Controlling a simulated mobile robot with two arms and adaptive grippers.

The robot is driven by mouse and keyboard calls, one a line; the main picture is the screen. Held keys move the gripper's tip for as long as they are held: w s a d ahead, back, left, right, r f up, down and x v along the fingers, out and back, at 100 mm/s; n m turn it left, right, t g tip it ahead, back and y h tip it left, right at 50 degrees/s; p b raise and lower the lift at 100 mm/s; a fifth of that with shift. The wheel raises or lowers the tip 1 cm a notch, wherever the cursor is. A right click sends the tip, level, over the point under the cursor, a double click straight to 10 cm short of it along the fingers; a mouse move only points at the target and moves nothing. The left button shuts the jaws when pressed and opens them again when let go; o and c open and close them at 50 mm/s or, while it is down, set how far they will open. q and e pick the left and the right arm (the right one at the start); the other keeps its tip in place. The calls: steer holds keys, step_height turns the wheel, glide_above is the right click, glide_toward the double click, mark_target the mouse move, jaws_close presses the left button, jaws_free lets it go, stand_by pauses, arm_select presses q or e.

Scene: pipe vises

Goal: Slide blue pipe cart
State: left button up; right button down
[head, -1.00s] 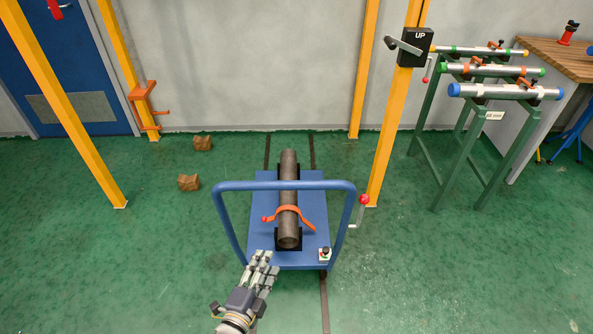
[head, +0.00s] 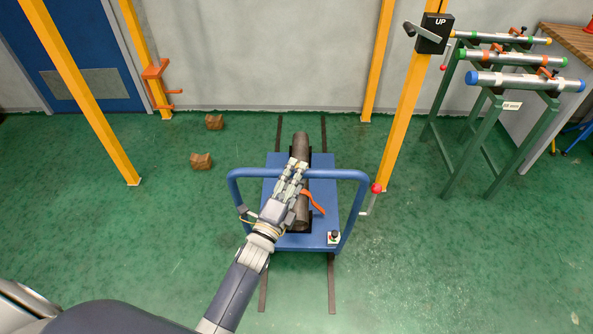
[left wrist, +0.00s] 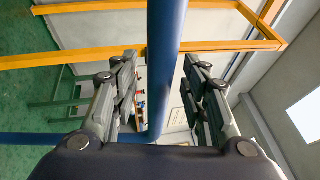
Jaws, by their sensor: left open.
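My left gripper (head: 292,179) is open at the middle of the handle and hides part of the bar and pipe. In the left wrist view, the blue handle bar (left wrist: 166,25) runs between the two open fingers (left wrist: 160,68). I cannot tell whether they touch it. My right gripper is out of view.
Dark floor rails (head: 331,285) run under the cart. Yellow posts (head: 402,125) stand behind it, one with a crank box (head: 434,33) marked UP. A green rack (head: 483,130) with pipes stands right. Two brown blocks (head: 201,160) lie left.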

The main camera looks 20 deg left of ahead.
arm_select(q)
steer(key=shift+w, duration=0.45)
steer(key=shift+c, duration=0.5)
steer(key=shift+r, duration=0.1)
jaws_close()
